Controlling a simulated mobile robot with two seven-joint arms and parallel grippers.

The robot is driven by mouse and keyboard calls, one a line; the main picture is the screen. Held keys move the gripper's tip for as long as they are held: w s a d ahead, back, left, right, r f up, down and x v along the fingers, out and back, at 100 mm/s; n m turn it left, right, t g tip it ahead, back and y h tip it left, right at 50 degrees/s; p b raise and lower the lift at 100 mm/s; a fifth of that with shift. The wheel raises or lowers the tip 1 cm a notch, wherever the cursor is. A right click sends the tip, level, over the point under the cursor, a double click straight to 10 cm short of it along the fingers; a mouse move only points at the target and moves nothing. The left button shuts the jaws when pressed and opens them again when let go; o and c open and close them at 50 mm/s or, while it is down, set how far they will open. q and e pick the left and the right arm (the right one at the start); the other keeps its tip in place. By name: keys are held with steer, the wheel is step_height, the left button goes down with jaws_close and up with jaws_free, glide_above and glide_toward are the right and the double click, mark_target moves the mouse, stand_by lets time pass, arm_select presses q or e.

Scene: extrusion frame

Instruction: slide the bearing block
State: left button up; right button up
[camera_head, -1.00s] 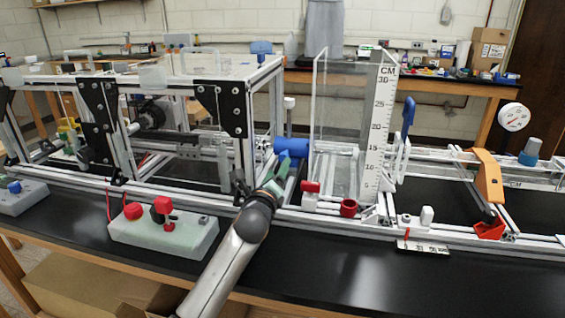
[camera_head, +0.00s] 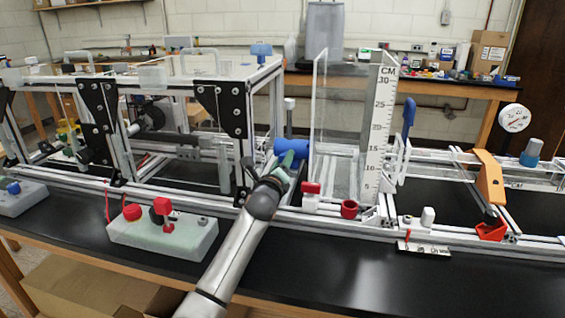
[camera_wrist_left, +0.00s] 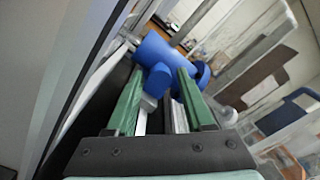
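A blue block with a rounded body (camera_head: 292,146), which I take for the bearing block, sits on the aluminium rails between the frame and the clear upright panel. In the left wrist view, the blue block (camera_wrist_left: 158,50) has a short round stub pointing toward me. My left gripper (camera_head: 289,160) is at the near side of the block. Its green fingers (camera_wrist_left: 161,82) stand on either side of the stub, with a small gap visible. The fingers partly hide the block's lower part. My right gripper is not in view.
A clear panel with a centimetre scale (camera_head: 380,130) stands just right of the block. The frame's post and black bracket (camera_head: 231,108) stand to the left. A grey box with red knobs (camera_head: 150,236) is on the near bench.

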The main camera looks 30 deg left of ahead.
arm_select(q)
jaws_close()
stand_by(1.1)
